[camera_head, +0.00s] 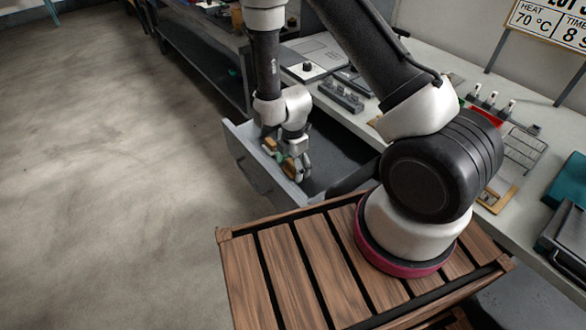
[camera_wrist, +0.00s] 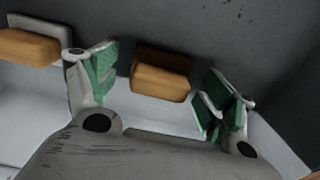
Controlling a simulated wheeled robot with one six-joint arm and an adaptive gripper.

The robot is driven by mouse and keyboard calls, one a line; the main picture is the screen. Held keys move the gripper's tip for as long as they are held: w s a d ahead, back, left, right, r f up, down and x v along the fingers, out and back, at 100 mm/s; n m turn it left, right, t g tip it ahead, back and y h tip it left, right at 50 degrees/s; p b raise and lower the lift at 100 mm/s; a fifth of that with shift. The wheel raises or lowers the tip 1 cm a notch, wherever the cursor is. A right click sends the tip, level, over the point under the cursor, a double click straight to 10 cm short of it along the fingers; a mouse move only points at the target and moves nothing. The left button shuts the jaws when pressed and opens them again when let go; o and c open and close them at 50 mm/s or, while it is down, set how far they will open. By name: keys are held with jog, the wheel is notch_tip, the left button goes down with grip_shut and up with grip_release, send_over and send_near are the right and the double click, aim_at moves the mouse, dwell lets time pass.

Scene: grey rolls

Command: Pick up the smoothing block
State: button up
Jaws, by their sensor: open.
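A tan block (camera_wrist: 161,74) lies between the two fingers of my gripper (camera_wrist: 157,82) in the wrist view, with gaps on both sides. The fingers have green pads and stand open. A second tan block (camera_wrist: 28,47), with a pale grey part behind it, lies left of the left finger. I cannot tell for sure which one is the smoothing block. In the head view my gripper (camera_head: 297,166) is down inside an open grey drawer (camera_head: 246,162), close to its front wall, and partly hides the blocks. One tan block (camera_head: 270,144) shows beside it.
The drawer's dark floor (camera_head: 340,150) is free to the right of my gripper. A counter (camera_head: 425,70) with tools and trays runs behind the drawer. A switch strip (camera_head: 341,97) lies near its edge. Open floor (camera_head: 110,180) is on the left.

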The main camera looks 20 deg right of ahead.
jog(key=c, duration=1.1)
jog(key=shift+c, duration=0.2)
notch_tip(320, 180, up, 10)
jog(key=shift+r, duration=0.1)
jog(key=shift+o, duration=1.2)
jog(key=shift+c, duration=0.4)
